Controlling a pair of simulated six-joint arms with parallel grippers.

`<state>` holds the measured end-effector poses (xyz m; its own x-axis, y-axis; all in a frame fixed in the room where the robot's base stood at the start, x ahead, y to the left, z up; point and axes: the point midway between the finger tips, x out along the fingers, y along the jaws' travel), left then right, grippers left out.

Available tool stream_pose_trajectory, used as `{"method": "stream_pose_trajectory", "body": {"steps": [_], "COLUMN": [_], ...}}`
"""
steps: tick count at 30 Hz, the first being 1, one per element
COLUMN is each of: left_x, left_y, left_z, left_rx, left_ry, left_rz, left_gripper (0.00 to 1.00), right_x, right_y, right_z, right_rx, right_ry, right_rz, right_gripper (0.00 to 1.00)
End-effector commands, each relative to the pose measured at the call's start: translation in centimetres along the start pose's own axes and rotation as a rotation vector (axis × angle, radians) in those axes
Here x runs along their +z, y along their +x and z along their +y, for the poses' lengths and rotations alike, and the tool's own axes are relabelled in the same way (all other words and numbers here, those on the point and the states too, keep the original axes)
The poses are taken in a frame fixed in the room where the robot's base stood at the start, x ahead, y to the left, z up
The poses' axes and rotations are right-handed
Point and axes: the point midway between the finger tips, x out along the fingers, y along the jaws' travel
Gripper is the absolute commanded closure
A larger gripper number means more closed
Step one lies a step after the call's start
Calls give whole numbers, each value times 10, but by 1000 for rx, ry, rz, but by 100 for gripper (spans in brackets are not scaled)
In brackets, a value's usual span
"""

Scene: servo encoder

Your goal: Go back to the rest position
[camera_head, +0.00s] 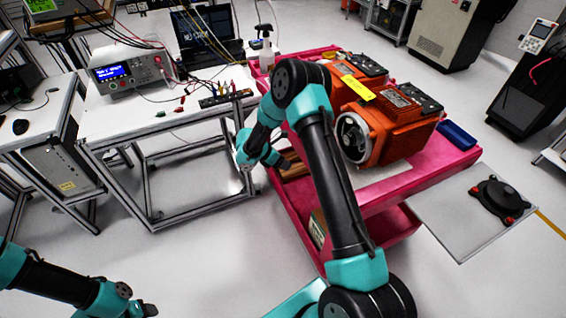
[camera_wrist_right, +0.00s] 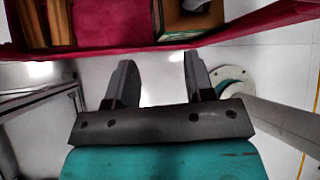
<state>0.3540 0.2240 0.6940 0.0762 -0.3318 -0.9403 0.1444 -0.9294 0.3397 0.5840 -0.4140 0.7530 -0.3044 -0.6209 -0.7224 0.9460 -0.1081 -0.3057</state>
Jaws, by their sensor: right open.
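My right arm reaches up from the bottom of the head view and bends down at the left edge of the pink cart (camera_head: 440,182). My right gripper (camera_head: 284,161) is beside that edge, partly hidden by the arm. In the right wrist view, my right gripper (camera_wrist_right: 159,80) has its two fingers wide apart, with nothing between them. The cart's edge (camera_wrist_right: 130,50) crosses beyond the fingertips. Part of my left arm shows at the lower left of the head view, but its fingers cannot be seen.
Orange servo motors (camera_head: 385,125) stand on the cart, close to my right arm. A spray bottle (camera_head: 267,48) stands at its back. A white bench (camera_head: 125,115) with a power supply (camera_head: 128,72) and a laptop (camera_head: 205,35) is to the left. Floor between my arms is clear.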

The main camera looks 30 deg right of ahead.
Motion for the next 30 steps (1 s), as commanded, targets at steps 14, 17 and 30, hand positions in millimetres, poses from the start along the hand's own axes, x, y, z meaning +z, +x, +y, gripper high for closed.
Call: {"method": "stream_pose_trajectory", "body": {"steps": [14,17,30], "left_x": [0,0,0], "left_y": [0,0,0], "left_z": [0,0,0], "left_rx": [0,0,0], "left_ry": [0,0,0], "left_rz": [0,0,0], "left_gripper": [52,52,52], "right_x": [-40,-75,-199], "right_y": [11,16,0], "right_z": [-24,-48,-158], "right_rx": [-34,-76,-384], "right_ry": [61,134,759], "right_rz": [168,316,904], "right_gripper": [52,52,52]}}
